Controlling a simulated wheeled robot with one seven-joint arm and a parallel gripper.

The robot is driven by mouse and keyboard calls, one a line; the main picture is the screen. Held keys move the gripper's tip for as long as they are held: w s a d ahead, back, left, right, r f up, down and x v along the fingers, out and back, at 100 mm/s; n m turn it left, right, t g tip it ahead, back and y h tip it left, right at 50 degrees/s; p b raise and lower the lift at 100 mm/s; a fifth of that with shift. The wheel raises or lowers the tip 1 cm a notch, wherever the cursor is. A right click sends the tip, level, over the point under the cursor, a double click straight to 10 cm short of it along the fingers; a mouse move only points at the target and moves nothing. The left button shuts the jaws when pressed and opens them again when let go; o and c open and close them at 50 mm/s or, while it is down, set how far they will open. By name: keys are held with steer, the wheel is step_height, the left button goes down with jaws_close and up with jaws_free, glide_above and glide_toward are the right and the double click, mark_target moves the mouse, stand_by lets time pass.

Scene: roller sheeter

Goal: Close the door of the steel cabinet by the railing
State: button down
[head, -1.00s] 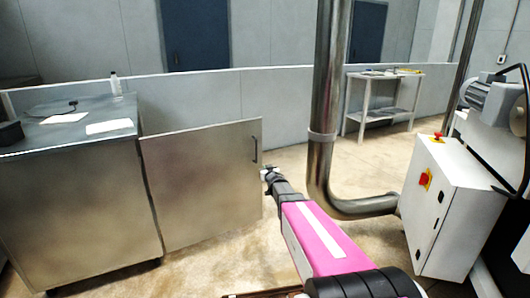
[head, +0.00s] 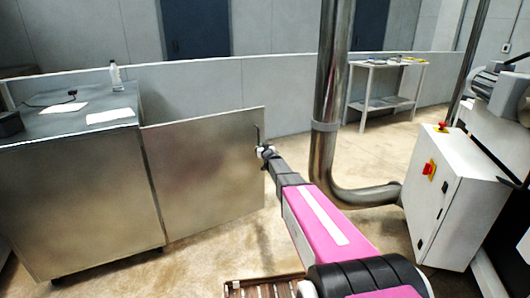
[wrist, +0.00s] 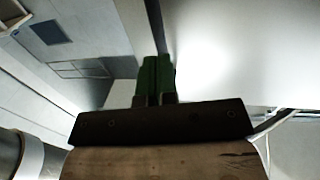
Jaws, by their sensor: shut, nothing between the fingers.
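The steel cabinet (head: 75,200) stands at the left, and its door (head: 205,175) is swung wide open to the right. The dark door handle (head: 257,133) is near the door's free edge. My gripper (head: 265,152) is at that free edge, just below the handle; I cannot tell whether it touches the door. In the wrist view its green fingers (wrist: 154,76) are together with nothing held. A bright, smooth surface fills the right of that view, probably the door, with a dark strip beside the fingertips.
A low grey railing wall (head: 215,98) runs behind the cabinet. A steel pipe (head: 325,110) rises right of my gripper and bends along the floor. A white machine cabinet (head: 450,195) stands at the right.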

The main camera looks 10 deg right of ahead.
steer(key=shift+w+a, duration=0.15)
steer(key=shift+w, duration=0.55)
steer(key=shift+w+a, duration=0.1)
steer(key=shift+w, duration=0.55)
steer(key=shift+w, duration=0.1)
